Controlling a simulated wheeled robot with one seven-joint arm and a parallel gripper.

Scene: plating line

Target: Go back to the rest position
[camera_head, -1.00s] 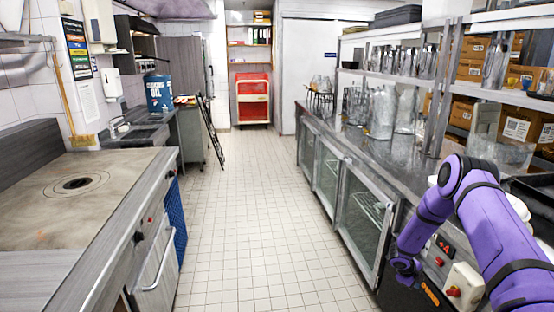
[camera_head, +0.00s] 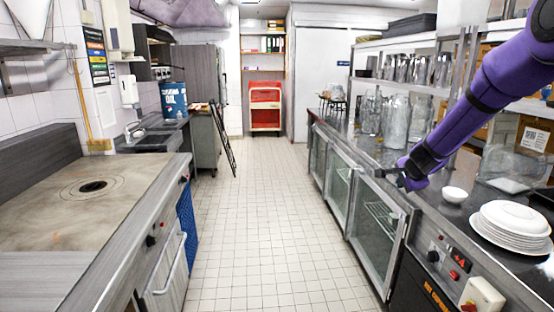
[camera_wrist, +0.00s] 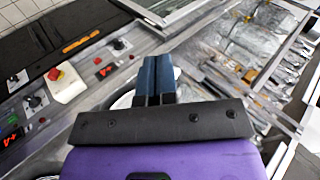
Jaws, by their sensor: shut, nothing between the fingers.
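My purple arm reaches in from the upper right of the head view. My gripper (camera_head: 386,174) hangs above the front edge of the right-hand steel counter (camera_head: 405,160). In the wrist view my gripper's two blue fingers (camera_wrist: 153,72) lie together, shut and empty. A pale round edge, perhaps a plate, shows partly hidden behind them.
A stack of white plates (camera_head: 512,222) and a small white bowl (camera_head: 454,195) stand on the right counter. Glass jars (camera_head: 396,122) stand farther back. A cooktop (camera_head: 85,205) is on the left. The tiled floor aisle (camera_head: 255,220) between is clear.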

